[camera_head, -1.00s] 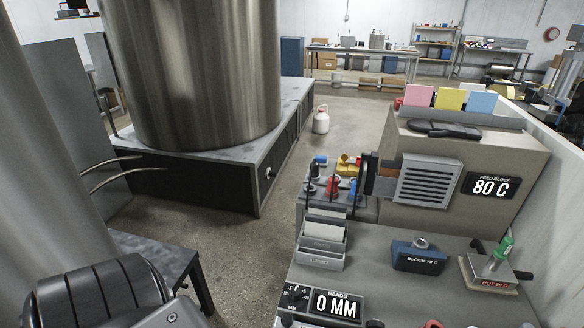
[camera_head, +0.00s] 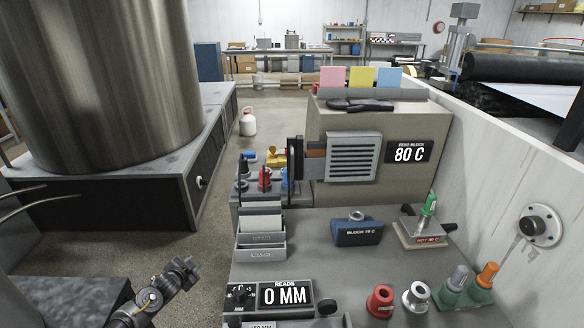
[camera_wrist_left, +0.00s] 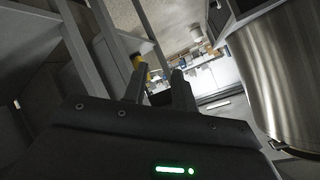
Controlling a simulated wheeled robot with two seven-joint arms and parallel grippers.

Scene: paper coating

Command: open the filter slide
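The filter slide appears to be the brown plate (camera_head: 315,163) with an upright black handle (camera_head: 296,158), at the left side of the grey louvred housing (camera_head: 353,157) on the feed block. How far it is pulled out I cannot tell. My left gripper (camera_head: 188,272) is at the lower left of the head view, low and well to the left of the handle, touching nothing. In the left wrist view its two fingers (camera_wrist_left: 160,90) stand apart with nothing visibly held between them. My right gripper is not in view.
The bench holds a 0 MM readout (camera_head: 285,296), grey card trays (camera_head: 261,238), a blue block (camera_head: 357,230) and a hot plate (camera_head: 424,231). Coloured valves (camera_head: 264,178) stand left of the handle. A large steel tank (camera_head: 105,80) is at left; open floor (camera_head: 225,190) lies between.

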